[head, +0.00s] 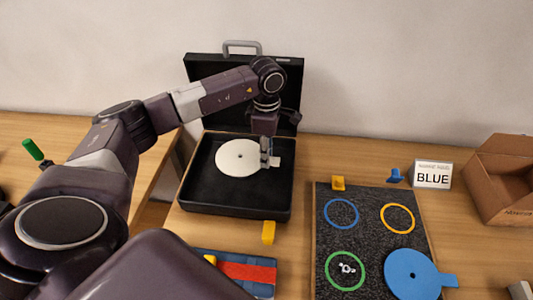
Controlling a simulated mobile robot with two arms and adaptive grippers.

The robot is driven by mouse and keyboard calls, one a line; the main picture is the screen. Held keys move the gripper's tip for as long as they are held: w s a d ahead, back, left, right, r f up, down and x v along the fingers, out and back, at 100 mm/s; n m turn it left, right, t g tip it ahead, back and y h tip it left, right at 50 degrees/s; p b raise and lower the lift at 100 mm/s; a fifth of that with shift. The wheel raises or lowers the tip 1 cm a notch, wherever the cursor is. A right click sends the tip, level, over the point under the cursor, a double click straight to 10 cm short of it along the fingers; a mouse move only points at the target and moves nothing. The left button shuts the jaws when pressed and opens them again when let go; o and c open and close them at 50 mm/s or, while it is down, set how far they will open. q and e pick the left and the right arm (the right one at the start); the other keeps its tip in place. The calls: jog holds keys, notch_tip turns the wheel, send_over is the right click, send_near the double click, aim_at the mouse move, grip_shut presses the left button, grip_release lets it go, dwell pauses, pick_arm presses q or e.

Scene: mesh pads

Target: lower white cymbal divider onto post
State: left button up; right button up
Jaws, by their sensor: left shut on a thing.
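The white cymbal divider (236,158) is a flat round disc with a small centre hole and a tab on its right side. It is over the black interior of the open case (205,200). My left gripper (266,160) comes down from above and is shut on the divider at its tabbed right edge. The post cannot be made out, and I cannot tell whether the divider rests on anything. My right gripper is not in view.
A dark mesh pad (380,215) with coloured rings lies to the right. A blue disc (408,274) with a tab lies on its front right. A sign reading BLUE (432,174) and a cardboard box (502,180) stand beyond. A yellow block (268,232) is at the case's front.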

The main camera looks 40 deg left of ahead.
pick_arm(q)
notch_tip(320, 180, down, 2)
jog(key=shift+b, duration=0.6)
jog(key=shift+f+b, duration=0.6)
jog(key=shift+f, duration=0.15)
jog(key=shift+f+b, duration=0.8)
jog(key=shift+f, duration=0.25)
jog(key=o, duration=1.2)
jog(key=shift+r, duration=0.1)
notch_tip(320, 180, up, 12)
jog(key=shift+f, duration=0.1)
